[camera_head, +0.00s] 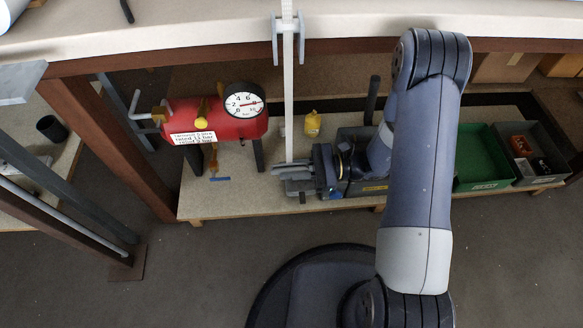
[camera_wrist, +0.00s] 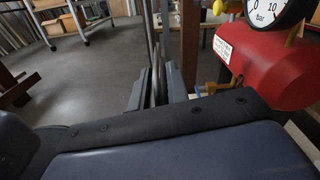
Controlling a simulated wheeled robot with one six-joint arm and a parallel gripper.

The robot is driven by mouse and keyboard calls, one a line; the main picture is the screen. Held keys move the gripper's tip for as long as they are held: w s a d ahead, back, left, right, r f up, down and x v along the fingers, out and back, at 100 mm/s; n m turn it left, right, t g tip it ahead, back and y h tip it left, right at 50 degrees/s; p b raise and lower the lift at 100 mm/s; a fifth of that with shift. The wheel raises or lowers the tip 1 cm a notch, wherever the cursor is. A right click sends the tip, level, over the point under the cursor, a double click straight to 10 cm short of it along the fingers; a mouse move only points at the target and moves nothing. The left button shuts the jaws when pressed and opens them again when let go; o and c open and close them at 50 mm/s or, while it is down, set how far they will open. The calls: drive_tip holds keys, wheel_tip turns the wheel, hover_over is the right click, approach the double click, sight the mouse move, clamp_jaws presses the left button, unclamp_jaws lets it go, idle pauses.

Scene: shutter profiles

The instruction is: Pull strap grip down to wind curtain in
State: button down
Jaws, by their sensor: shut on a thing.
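A pale strap (camera_head: 288,105) hangs straight down from a bracket (camera_head: 288,38) at the bench's front edge. My gripper (camera_head: 288,172) is at the strap's lower end, above the low shelf, and reaches in from the right. It is shut on the strap grip, which the fingers mostly hide in the head view. In the wrist view the two grey fingers of my gripper (camera_wrist: 156,88) stand close together, with a thin upright piece between them. The curtain cannot be made out in either view.
A red pressure tank (camera_head: 225,127) with a dial gauge (camera_head: 244,103) stands just left of the strap. A yellow bottle (camera_head: 312,124) is behind my gripper. A green crate (camera_head: 481,160) and a grey bin (camera_head: 537,160) stand at the right.

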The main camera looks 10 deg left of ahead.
wheel_tip(320, 180, down, 2)
drive_tip(key=shift+f+b, duration=0.15)
drive_tip(key=shift+b, duration=0.45)
drive_tip(key=c, duration=1.4)
unclamp_jaws()
drive_tip(key=shift+o, duration=0.2)
drive_tip(key=shift+d, duration=0.1)
drive_tip(key=p+v, duration=0.2)
drive_tip(key=v, duration=0.8)
drive_tip(key=shift+d+p, duration=0.35)
